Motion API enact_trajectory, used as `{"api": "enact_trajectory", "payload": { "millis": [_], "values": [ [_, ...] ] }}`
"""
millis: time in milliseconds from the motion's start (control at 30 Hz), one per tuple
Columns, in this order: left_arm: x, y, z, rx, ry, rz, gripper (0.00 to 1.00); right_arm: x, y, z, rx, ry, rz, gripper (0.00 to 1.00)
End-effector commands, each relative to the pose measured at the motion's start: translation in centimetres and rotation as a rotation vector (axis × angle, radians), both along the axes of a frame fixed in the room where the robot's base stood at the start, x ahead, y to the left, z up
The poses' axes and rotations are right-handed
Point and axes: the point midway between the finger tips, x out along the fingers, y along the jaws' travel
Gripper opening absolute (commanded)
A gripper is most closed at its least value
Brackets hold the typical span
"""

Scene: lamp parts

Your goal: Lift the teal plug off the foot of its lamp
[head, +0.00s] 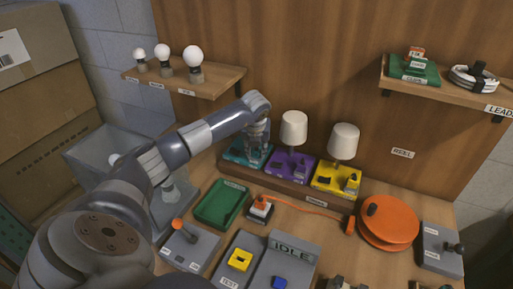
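The teal lamp foot (234,155) stands at the left end of a row of three on a wooden ledge below the back panel. My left gripper (256,147) points down over this foot, and its fingers hide much of it. I cannot make out the teal plug clearly, nor whether the fingers are open, shut or touching it. Grey parts show at the bottom edge; I cannot tell whether they belong to my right gripper.
Close right of my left gripper stand the purple lamp foot (281,172) and yellow lamp foot (330,186), with white shades above. In front are a green tray (205,214) and an orange cable reel (399,216). Shelves (218,84) overhang at left and right.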

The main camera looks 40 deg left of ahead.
Motion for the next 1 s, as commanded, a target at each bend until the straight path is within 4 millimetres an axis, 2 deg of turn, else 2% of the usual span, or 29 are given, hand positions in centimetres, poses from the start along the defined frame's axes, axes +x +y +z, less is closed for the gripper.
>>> {"api": "enact_trajectory", "payload": {
  "millis": [133, 167, 267, 300, 1000],
  "values": [
    [0.12, -0.2, 0.02, -0.004, -0.004, -0.002, 0.06, 0.02, 0.0, 0.0, 0.0, 0.0, 0.0, 0.0],
    [0.12, -0.21, 0.02, -0.004, -0.004, -0.002, 0.27, 0.02, 0.01, 0.0, 0.0, 0.0, 0.0, 0.0],
    [0.13, -0.23, 0.03, -0.005, -0.004, -0.003, 0.04, 0.04, 0.02, 0.0, 0.0, -0.001, 0.0, 0.0],
    [0.15, -0.24, 0.03, -0.005, -0.004, -0.003, 0.0, 0.03, 0.02, 0.0, 0.0, -0.001, 0.0, 0.0],
    [0.23, -0.35, 0.56, -0.007, -0.007, -0.004, 0.0, 0.08, 0.1, 0.27, 0.001, -0.001, -0.001, 0.0]
  ]
}}
